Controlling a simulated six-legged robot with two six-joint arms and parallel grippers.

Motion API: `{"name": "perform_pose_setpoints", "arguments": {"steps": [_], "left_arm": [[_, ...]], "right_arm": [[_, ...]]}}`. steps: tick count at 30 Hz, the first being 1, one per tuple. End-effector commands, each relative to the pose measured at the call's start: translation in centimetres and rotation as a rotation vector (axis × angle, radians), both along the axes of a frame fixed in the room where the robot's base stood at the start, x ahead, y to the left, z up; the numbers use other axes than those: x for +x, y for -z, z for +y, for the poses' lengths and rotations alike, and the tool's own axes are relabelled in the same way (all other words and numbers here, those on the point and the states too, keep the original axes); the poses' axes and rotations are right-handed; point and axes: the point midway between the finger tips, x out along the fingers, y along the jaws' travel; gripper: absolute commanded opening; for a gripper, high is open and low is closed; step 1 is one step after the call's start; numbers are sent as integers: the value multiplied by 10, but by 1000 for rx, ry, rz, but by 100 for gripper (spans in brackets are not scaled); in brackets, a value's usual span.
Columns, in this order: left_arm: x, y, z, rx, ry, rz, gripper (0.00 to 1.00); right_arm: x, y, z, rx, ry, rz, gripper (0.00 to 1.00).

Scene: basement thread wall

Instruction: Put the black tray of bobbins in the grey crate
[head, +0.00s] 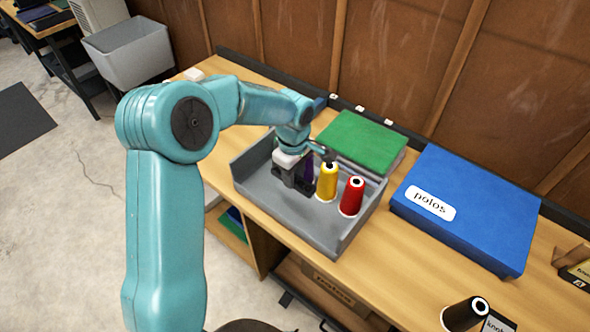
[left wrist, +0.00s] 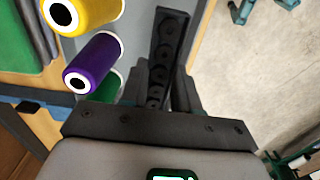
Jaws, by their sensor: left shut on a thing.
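My left gripper (head: 292,182) reaches down over the left part of a low grey open container (head: 333,232) on the bench. In the left wrist view its dark fingers (left wrist: 165,90) are closed on a long narrow black piece (left wrist: 168,45) with a row of round shapes, which looks like the black tray of bobbins. In the head view the gripper mostly hides it. A taller grey crate-like tub (head: 125,60) stands at the upper left. I cannot tell which of the two is the grey crate. My right gripper does not show.
Yellow (head: 327,182), red (head: 351,196) and purple (left wrist: 90,62) thread cones stand in the low container; a green one (left wrist: 107,85) shows in the wrist view. A green box (head: 360,138) and blue "polos" box (head: 470,210) lie beside it. Floor at left is open.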

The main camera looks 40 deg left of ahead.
Motion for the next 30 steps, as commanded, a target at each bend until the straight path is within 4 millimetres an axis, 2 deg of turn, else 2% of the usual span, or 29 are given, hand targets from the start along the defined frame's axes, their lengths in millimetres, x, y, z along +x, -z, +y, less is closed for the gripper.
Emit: {"name": "perform_pose_setpoints", "arguments": {"steps": [1, 12, 30], "left_arm": [[0, 10, 0, 0, 0, 2, 2], [2, 52, 0, -1, 1, 1, 2], [4, 113, 0, 0, 1, 1, 2]], "right_arm": [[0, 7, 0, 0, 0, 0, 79], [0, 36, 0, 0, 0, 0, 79], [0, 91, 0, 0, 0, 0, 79]]}}
